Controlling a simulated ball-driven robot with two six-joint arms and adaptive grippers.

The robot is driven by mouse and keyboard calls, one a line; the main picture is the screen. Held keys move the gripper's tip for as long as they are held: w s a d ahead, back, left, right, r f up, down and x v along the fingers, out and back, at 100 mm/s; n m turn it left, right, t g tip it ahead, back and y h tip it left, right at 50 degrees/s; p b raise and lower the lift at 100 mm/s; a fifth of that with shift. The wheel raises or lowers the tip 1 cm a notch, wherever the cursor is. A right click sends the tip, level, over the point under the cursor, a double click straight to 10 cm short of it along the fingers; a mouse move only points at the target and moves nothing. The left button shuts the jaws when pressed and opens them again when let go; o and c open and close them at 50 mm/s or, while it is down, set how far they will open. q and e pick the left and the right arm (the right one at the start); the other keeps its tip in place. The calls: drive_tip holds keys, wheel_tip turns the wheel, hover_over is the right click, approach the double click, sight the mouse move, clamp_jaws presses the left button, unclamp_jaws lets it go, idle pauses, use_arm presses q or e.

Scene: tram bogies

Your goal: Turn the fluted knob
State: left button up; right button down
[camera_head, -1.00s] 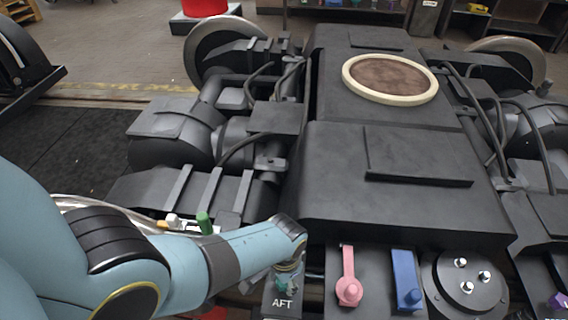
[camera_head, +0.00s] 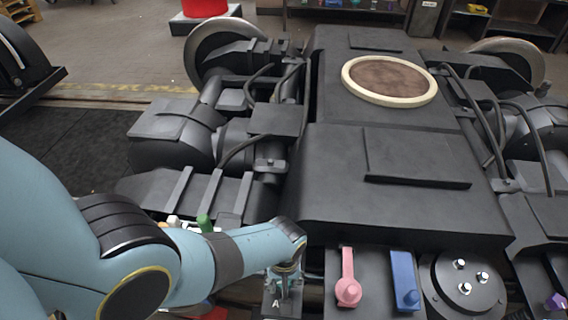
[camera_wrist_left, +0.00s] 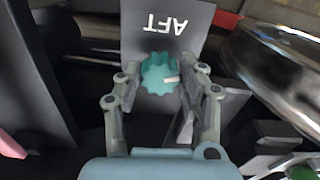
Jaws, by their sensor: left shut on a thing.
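The fluted knob (camera_wrist_left: 158,73) is teal with scalloped edges and a white mark on its face that points to the right in the left wrist view. It sits on a dark plate (camera_wrist_left: 180,18) lettered AFT. My left gripper (camera_wrist_left: 163,80) is shut on the knob, one finger at each side. In the head view my left gripper (camera_head: 284,282) points down at the front of the bogie, hides the knob and covers part of the lettering. My right gripper is not in view.
Right of the knob plate in the head view are a pink lever (camera_head: 348,285), a blue lever (camera_head: 405,280) and a round plate with bolts (camera_head: 464,285). The bogie's dark body (camera_head: 400,205) rises behind. A green part (camera_head: 205,222) shows behind my left arm.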

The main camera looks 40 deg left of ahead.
use_arm(q)
drive_tip(key=n, duration=0.5)
drive_tip(key=shift+n, duration=2.6)
drive_tip(key=o, duration=1.1)
drive_tip(key=shift+o, duration=0.2)
wheel_tip(320, 180, up, 12)
